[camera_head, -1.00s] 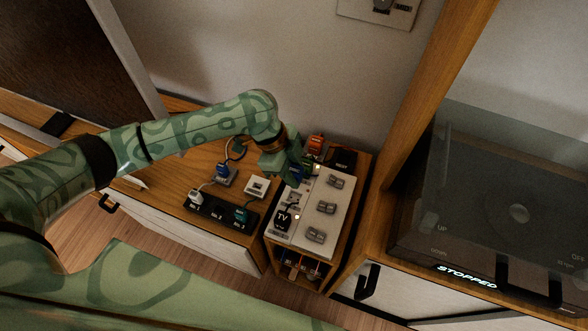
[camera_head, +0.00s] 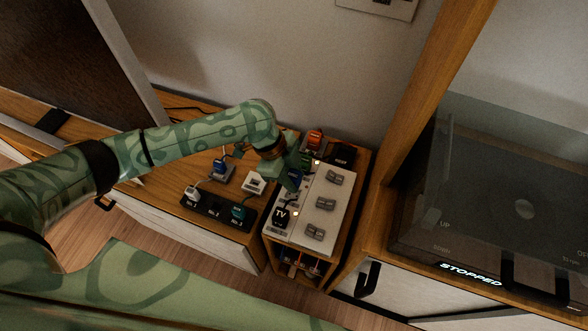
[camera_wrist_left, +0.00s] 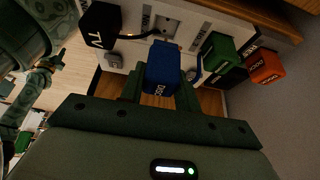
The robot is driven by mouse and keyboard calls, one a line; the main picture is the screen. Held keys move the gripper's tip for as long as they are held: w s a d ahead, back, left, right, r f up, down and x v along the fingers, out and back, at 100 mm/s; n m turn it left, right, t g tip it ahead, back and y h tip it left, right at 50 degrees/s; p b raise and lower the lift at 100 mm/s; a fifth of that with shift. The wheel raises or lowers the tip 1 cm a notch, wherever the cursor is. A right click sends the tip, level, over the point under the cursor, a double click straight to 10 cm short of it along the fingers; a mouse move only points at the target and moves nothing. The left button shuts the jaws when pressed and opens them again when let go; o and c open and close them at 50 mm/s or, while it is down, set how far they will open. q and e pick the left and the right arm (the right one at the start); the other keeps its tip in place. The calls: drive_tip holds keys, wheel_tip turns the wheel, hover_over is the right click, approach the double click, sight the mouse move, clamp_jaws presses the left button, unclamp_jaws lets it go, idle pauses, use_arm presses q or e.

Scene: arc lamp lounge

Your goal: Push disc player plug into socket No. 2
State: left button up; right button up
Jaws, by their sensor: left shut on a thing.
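My left gripper (camera_head: 290,182) is shut on the blue disc player plug (camera_wrist_left: 163,68), marked DISC, which sits between the fingers in the left wrist view. In the head view the gripper is low over the left side of the white socket panel (camera_head: 325,190) and mostly hides this plug. A socket (camera_wrist_left: 165,25) shows just beyond the plug in the wrist view. I cannot tell whether the plug touches the panel. The black TV plug (camera_head: 281,216) stands on the panel's near left. My right gripper is not in view.
Green (camera_wrist_left: 220,52) and orange (camera_wrist_left: 265,66) plugs stand beside the held plug in the wrist view. A black numbered strip (camera_head: 217,213) with white and teal plugs lies left.

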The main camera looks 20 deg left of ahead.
use_arm(q)
drive_tip(key=shift+f+b, duration=0.35)
drive_tip(key=shift+f, duration=0.6)
drive_tip(key=shift+r, duration=0.1)
drive_tip(key=shift+p, duration=0.75)
idle(0.6)
drive_tip(key=shift+f+b, duration=0.85)
drive_tip(key=shift+f, duration=0.8)
drive_tip(key=o, duration=1.1)
